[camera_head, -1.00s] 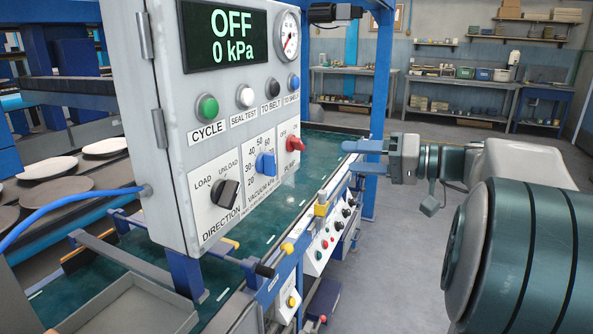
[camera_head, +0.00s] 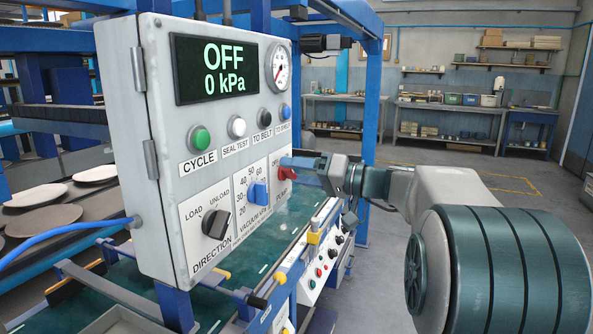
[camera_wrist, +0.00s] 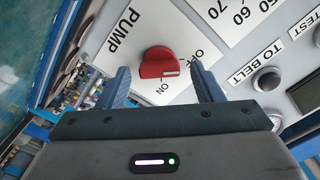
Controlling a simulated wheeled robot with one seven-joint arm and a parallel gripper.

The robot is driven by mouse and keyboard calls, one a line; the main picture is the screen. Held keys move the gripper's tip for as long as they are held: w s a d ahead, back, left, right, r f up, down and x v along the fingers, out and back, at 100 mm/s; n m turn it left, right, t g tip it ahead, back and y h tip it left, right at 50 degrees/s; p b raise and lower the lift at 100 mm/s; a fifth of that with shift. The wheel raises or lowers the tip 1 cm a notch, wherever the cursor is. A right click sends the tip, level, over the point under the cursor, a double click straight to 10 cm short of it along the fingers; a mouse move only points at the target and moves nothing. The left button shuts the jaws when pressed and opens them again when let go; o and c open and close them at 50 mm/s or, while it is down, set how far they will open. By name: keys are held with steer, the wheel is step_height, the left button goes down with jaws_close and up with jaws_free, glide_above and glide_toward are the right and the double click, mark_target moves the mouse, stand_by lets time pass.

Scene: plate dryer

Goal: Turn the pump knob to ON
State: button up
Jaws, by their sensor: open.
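The red pump knob (camera_head: 286,174) is on the front of the grey control box (camera_head: 170,255), at the right end of the lower row. In the wrist view the red knob (camera_wrist: 159,64) sits between the OFF and ON labels, with its light mark towards its lower right side. The box display (camera_head: 216,69) reads OFF and 0 kPa. My gripper (camera_head: 292,163) is at the knob in the head view. In the wrist view my gripper (camera_wrist: 158,82) is open, with one blue finger on each side of the knob and visible gaps between.
A blue vacuum dial (camera_head: 257,194) and a black direction knob (camera_head: 215,224) are left of the red knob. Push buttons, including a green one (camera_head: 199,139), sit above. A blue rail frame (camera_head: 372,130) stands behind the arm. Open floor lies to the right.

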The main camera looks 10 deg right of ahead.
steer(key=shift+w+a, duration=0.2)
steer(key=shift+a, duration=0.05)
steer(key=c, duration=1)
